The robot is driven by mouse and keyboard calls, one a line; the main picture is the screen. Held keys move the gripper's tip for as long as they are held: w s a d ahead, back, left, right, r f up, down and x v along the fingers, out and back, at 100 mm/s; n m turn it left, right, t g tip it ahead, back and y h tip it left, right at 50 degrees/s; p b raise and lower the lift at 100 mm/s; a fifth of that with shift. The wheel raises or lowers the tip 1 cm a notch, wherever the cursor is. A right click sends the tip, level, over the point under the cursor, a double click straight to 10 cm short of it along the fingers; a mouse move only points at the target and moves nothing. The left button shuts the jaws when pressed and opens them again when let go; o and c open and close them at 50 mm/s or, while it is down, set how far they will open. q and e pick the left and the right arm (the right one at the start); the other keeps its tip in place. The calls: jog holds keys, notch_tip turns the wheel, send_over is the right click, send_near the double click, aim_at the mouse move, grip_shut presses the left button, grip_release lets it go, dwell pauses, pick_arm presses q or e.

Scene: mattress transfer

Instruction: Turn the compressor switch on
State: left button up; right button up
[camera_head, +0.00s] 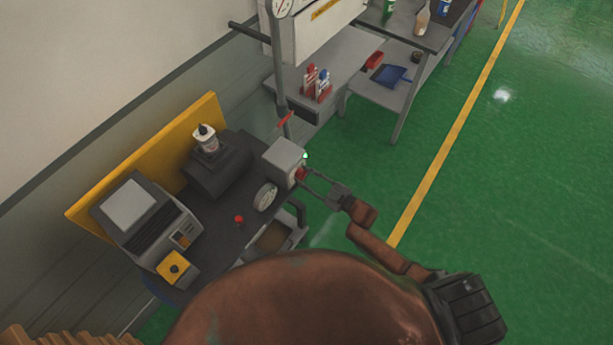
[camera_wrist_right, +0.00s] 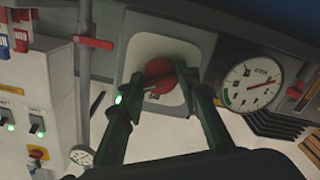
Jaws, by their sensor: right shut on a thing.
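The compressor switch is a red rotary knob (camera_head: 300,173) on the face of a light grey box (camera_head: 283,155). In the right wrist view the red knob (camera_wrist_right: 158,74) sits in the middle of the box's pale front plate (camera_wrist_right: 150,47). A small green light (camera_wrist_right: 118,99) glows beside it; it also shows in the head view (camera_head: 305,155). My right gripper (camera_head: 306,177) reaches the box from the right. In the right wrist view its two fingers (camera_wrist_right: 161,79) are closed on either side of the knob, hiding parts of it. My left gripper is not in view.
A round pressure gauge (camera_wrist_right: 250,83) is right of the switch in the wrist view. A red-handled pipe (camera_head: 286,119) rises behind the box. A grey shelf table (camera_head: 432,42) stands beyond. Green floor (camera_head: 520,170) at right is clear.

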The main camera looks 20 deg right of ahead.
jog(key=shift+r, duration=0.15)
jog(key=o, duration=1.2)
jog(key=shift+c, duration=0.2)
jog(key=v, duration=1.2)
jog(key=shift+d, duration=0.1)
